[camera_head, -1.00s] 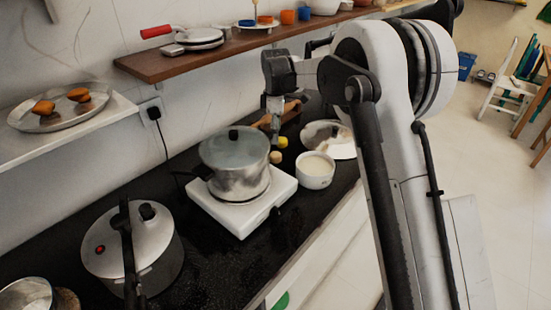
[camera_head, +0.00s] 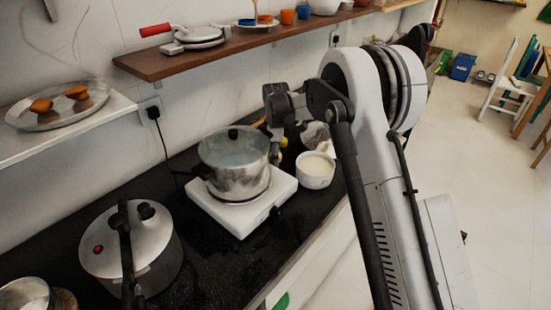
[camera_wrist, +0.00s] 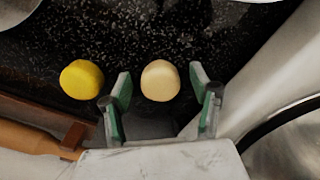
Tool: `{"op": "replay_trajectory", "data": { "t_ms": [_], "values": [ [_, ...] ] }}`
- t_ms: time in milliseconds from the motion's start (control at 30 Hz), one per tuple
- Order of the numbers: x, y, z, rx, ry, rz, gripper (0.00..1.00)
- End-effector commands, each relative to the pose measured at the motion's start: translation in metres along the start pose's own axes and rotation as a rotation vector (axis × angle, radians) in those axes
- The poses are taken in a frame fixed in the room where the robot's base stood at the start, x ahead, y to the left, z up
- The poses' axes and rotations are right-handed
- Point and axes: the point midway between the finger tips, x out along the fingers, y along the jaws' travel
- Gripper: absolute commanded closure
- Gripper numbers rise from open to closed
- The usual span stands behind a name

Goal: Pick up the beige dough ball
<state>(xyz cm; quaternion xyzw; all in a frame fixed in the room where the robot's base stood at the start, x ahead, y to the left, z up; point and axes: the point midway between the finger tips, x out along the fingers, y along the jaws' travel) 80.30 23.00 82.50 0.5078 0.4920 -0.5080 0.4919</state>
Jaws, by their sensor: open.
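The beige dough ball (camera_wrist: 160,81) lies on the black speckled counter in the wrist view, centred just beyond and between the two fingertips. My gripper (camera_wrist: 160,90) is open, with one green-padded finger on each side of the ball and visible gaps between. The fingers do not appear to touch it. In the head view my gripper (camera_head: 276,145) is low behind the pot, and the beige ball cannot be made out there.
A yellow ball (camera_wrist: 82,79) lies left of the beige one. A wooden item (camera_wrist: 35,138) is at lower left. In the head view, a lidded pot (camera_head: 234,165) stands on a white burner (camera_head: 240,215), beside a white bowl (camera_head: 316,170).

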Motion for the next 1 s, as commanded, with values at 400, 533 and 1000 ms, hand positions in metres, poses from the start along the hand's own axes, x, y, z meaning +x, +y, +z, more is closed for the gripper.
{"op": "replay_trajectory", "data": {
  "t_ms": [400, 533, 1000],
  "values": [
    [-0.001, 0.000, 0.000, 0.000, 0.000, 0.000, 0.77],
    [-0.001, 0.000, 0.000, 0.000, 0.000, 0.000, 0.90],
    [-0.035, 0.000, 0.000, 0.000, 0.000, 0.000, 0.90]
  ]
}}
